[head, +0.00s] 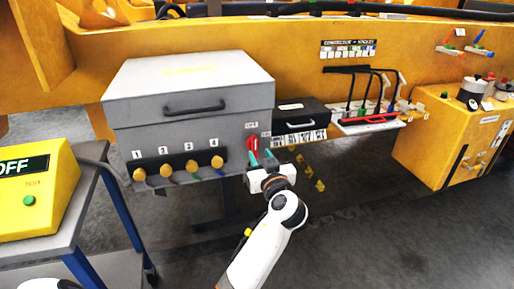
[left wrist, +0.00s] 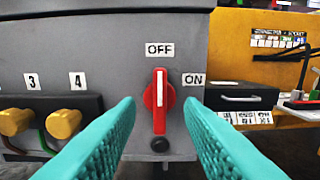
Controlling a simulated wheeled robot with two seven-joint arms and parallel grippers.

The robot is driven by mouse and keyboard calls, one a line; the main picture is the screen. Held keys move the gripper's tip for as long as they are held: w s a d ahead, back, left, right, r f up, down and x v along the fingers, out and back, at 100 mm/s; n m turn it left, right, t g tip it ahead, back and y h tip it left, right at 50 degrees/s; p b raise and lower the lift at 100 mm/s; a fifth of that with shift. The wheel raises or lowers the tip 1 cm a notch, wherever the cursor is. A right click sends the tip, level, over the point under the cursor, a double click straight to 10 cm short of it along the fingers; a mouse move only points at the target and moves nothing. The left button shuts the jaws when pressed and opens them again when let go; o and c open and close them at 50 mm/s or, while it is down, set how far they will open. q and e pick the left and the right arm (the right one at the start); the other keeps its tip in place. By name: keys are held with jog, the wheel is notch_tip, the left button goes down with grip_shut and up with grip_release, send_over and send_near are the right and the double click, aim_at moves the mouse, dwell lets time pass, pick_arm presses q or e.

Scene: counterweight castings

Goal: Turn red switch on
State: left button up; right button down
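The red switch (head: 253,144) is a rotary handle on the right part of the front of a grey box (head: 190,100). In the left wrist view the red switch (left wrist: 159,100) stands upright with its white line pointing at the OFF label (left wrist: 160,49). The ON label (left wrist: 194,79) is to its right. My left gripper (head: 262,158) is open, its teal fingers on either side of the switch in the left wrist view, seemingly just short of it. I cannot tell whether they touch it. My right gripper is not clearly visible.
Several yellow knobs (head: 166,170) line the box front, left of the switch. A black drawer box (head: 302,115) sits close on the right. A yellow cabinet (head: 462,135) stands farther right. A cart with a yellow OFF box (head: 40,195) is at left.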

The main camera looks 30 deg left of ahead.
aim_at(256, 148)
pick_arm(q)
jog(key=x, duration=0.3)
jog(key=shift+w+a, duration=0.15)
jog(key=shift+a, duration=0.05)
jog(key=shift+w+a, duration=0.15)
pick_arm(e)
jog(key=shift+w+d+r, duration=0.25)
jog(key=shift+d+r, duration=0.1)
jog(key=shift+d, duration=0.05)
pick_arm(q)
grip_shut()
